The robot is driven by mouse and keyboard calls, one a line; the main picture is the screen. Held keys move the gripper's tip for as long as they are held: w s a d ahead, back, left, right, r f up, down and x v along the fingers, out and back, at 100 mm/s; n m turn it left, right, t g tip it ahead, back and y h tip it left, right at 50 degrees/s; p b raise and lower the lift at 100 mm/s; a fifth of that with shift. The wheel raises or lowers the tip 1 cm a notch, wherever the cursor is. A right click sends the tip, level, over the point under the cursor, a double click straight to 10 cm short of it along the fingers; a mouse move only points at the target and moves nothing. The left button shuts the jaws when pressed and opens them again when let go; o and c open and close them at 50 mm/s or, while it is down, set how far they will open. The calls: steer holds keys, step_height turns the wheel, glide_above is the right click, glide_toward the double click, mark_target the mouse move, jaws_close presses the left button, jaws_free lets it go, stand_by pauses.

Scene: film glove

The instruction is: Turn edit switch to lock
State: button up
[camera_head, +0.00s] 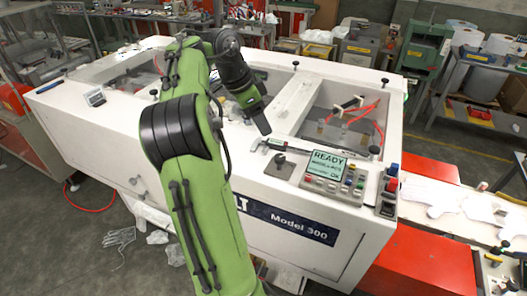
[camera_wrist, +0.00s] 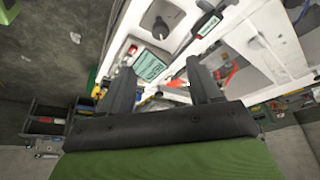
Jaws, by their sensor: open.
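The white machine (camera_head: 270,215) carries a grey control panel (camera_head: 336,178) on its front right top. The panel has a lit screen reading READY and several coloured buttons. Beside it on the left is a plate with a dark round knob (camera_head: 281,159). It also shows in the wrist view (camera_wrist: 160,29). To the panel's right is a block with blue and red parts (camera_head: 389,190). I cannot tell which part is the edit switch; no label is legible. My gripper (camera_head: 264,130) is above the machine top, left of the panel. In the wrist view my gripper (camera_wrist: 161,76) is open, with nothing between its fingers.
A digital caliper (camera_head: 288,146) lies behind the knob plate. Behind it an open bay holds red hoses (camera_head: 358,112). Small black knobs stand along the machine's edges. A red unit (camera_head: 430,265) stands at the lower right. The white top left of the caliper is mostly clear.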

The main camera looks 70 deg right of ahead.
mark_target(279, 157)
steer(key=b+x, duration=0.2)
steer(key=x, duration=1.3)
steer(key=c, duration=1)
steer(key=shift+c, duration=0.2)
